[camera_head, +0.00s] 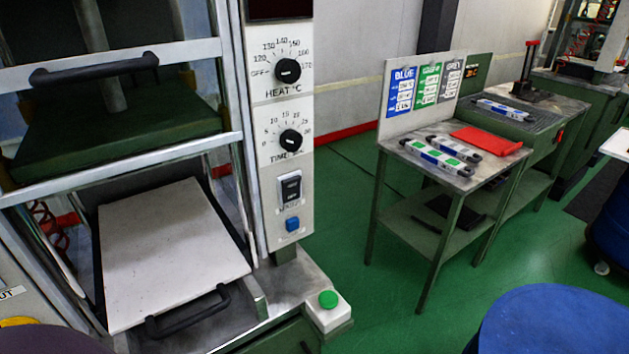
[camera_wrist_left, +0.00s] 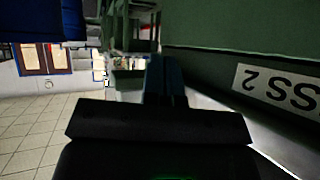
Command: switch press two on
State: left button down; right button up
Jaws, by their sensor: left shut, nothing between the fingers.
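The press stands at the left of the head view. Its white control panel (camera_head: 279,125) carries a heat dial (camera_head: 288,70), a time dial (camera_head: 290,141), a black rocker switch (camera_head: 291,187) and a blue button (camera_head: 292,224). A green button (camera_head: 328,299) sits on the front corner of its base. I cannot tell whether the rocker is on. My left gripper (camera_wrist_left: 166,80) shows only in the left wrist view, dark and shut, with nothing in it. Beside it is a green surface with an upside-down label (camera_wrist_left: 278,90) ending in "SS 2". My right gripper is in neither view.
The press has a pale plate (camera_head: 170,250) with a black handle (camera_head: 188,312) jutting forward. A green table (camera_head: 490,172) to the right holds bars, a red tray (camera_head: 486,141) and a colour chart board (camera_head: 420,95). Green floor (camera_head: 365,275) lies open between them.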

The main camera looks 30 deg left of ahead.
pick_arm(q)
jog(key=m+g+y+p, duration=0.4)
jog(key=y+p, duration=0.4)
jog(key=y, duration=1)
send_near(294, 183)
jog(key=v, duration=0.6)
jog(key=p+x, duration=0.3)
jog(key=x, duration=0.8)
jog(key=shift+a+r, duration=0.15)
jog(key=shift+a, duration=0.25)
jog(key=shift+w+a+n+p, duration=0.3)
jog(key=shift+w+a+p, duration=0.05)
jog(key=shift+a, duration=0.45)
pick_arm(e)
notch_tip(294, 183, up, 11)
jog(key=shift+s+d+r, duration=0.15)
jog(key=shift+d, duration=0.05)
